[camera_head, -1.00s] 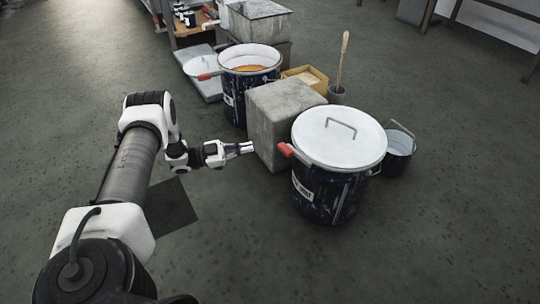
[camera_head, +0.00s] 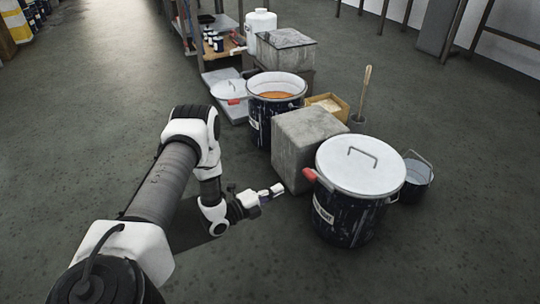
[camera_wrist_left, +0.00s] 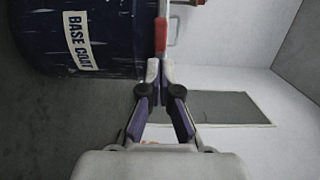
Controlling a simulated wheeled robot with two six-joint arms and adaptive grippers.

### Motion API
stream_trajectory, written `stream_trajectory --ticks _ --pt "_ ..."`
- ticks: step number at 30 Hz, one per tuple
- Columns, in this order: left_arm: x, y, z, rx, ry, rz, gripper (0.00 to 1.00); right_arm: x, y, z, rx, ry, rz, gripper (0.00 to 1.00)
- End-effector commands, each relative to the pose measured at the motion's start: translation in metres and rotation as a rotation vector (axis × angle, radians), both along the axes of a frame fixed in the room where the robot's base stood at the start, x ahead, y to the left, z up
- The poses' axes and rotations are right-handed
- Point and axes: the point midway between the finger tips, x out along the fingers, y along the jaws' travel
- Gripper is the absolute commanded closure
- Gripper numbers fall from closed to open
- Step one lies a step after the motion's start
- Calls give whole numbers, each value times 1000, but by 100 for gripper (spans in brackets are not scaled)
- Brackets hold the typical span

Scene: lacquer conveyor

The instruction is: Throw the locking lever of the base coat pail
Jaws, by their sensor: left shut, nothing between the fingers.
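The base coat pail (camera_head: 345,218) is dark and stands upright on the floor, with a pale lid (camera_head: 361,165) on top. Its locking lever has a red grip (camera_head: 309,174) that sticks out on the left side near the rim. In the left wrist view the pail (camera_wrist_left: 85,15), with its BASE COAT label, fills the upper left, and the red grip (camera_wrist_left: 160,36) is straight ahead of the fingertips. My left gripper (camera_head: 279,188) is shut and empty, left of and slightly below the grip in the head view. Whether the fingertips (camera_wrist_left: 161,66) touch the grip is unclear.
A grey block (camera_head: 300,150) stands right behind the pail and close to my left gripper. An open pail with orange contents (camera_head: 276,95) is beyond it. A small bucket (camera_head: 416,180) stands right of the base coat pail. The floor in front is clear.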

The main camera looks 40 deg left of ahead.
Motion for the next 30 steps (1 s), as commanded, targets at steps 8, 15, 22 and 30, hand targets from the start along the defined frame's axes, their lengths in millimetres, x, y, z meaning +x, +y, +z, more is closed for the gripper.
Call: stream_trajectory --ticks 8,15,22,30 --pt "59 -17 -6 1 -4 -3 100 1 0 -39 0 -3 -3 60" --pt "86 -24 -2 0 -1 -1 100 2 -1 -53 -1 -6 -8 60" --pt "88 -24 0 0 0 -1 100 2 -1 -51 -1 -6 -8 60" --pt "106 -25 4 4 -2 -3 100 2 -1 -38 -1 -5 -7 60"
